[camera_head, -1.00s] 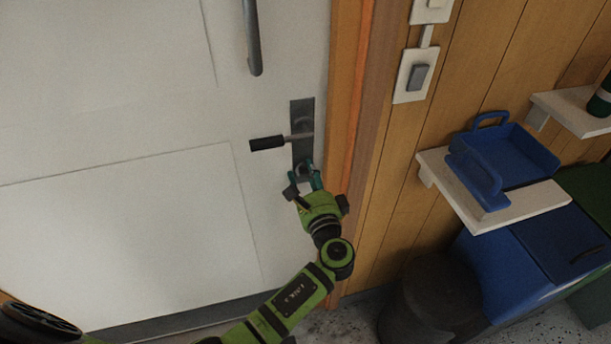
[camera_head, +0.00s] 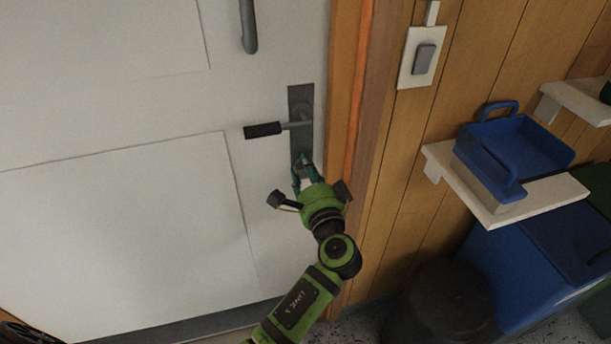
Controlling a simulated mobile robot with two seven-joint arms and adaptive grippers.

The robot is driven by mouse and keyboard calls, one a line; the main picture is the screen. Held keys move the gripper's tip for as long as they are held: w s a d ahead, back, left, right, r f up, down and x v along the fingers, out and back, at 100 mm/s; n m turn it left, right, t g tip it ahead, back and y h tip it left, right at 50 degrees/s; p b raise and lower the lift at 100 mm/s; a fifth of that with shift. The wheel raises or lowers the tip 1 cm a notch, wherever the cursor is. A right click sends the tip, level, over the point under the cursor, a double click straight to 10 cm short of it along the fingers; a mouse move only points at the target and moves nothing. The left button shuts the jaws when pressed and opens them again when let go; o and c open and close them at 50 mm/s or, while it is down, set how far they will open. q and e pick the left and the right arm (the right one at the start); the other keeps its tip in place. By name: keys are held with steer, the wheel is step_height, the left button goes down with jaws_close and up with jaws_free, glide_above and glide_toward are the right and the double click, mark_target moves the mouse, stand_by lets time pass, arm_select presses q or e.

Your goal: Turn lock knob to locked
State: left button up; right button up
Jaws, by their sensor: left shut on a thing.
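The lock knob (camera_head: 303,158) is small and grey and sits low on the dark lock plate (camera_head: 301,96) of the white door. My left gripper (camera_head: 303,172) reaches up to it from below and is shut on it, with its teal fingers on either side. The fingers hide part of the knob, and I cannot tell its exact angle. A lever handle (camera_head: 264,130) with a black grip points left, just above the knob. My right gripper is not in view.
A vertical pull bar (camera_head: 248,25) is higher on the door. The wooden frame (camera_head: 345,110) is close on the right, with a light switch (camera_head: 423,58) beyond. A white shelf (camera_head: 540,192) with a blue tray (camera_head: 520,146) and a dark bin (camera_head: 445,305) stand further right.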

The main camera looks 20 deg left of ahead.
arm_select(q)
steer(key=shift+s+f, duration=0.1)
steer(key=shift+f, duration=0.3)
steer(key=o, duration=0.9)
steer(key=shift+r, duration=0.2)
